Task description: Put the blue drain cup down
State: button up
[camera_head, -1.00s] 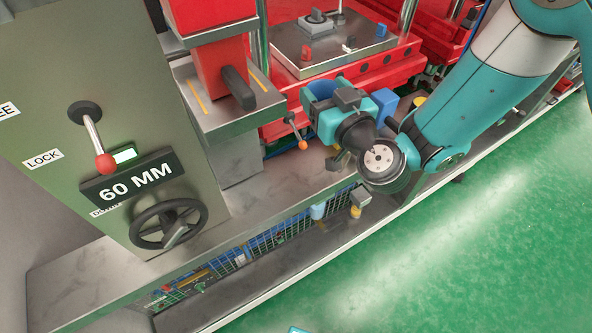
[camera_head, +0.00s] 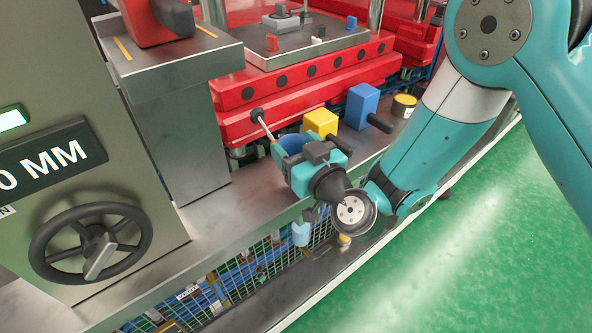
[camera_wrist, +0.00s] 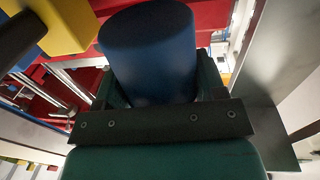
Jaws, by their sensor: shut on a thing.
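The blue drain cup (camera_wrist: 150,50) is a dark blue cylinder between the two fingers of my gripper (camera_wrist: 160,92) in the wrist view. In the head view my gripper (camera_head: 296,158) holds the cup (camera_head: 294,143) in front of the red machine, above the steel ledge. Only the upper part of the cup shows there; the teal gripper hides the rest. I cannot tell whether the cup touches the ledge.
A yellow block (camera_head: 321,122) and a blue block (camera_head: 361,105) with dark handles stand behind my gripper. The ledge (camera_head: 215,212) to the left is bare.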

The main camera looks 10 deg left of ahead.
jog(key=shift+f+b, duration=1.15)
jog(key=shift+f, duration=0.5)
jog(key=shift+f, duration=0.2)
jog(key=o, duration=0.9)
jog(key=shift+r, duration=0.25)
jog(key=shift+s+d+f+b, duration=0.3)
jog(key=shift+s+b, duration=0.05)
jog(key=shift+b, duration=0.8)
jog(key=p+v, duration=0.1)
jog(key=v, duration=1)
jog(key=shift+r+p, duration=0.25)
jog(key=shift+p, duration=0.15)
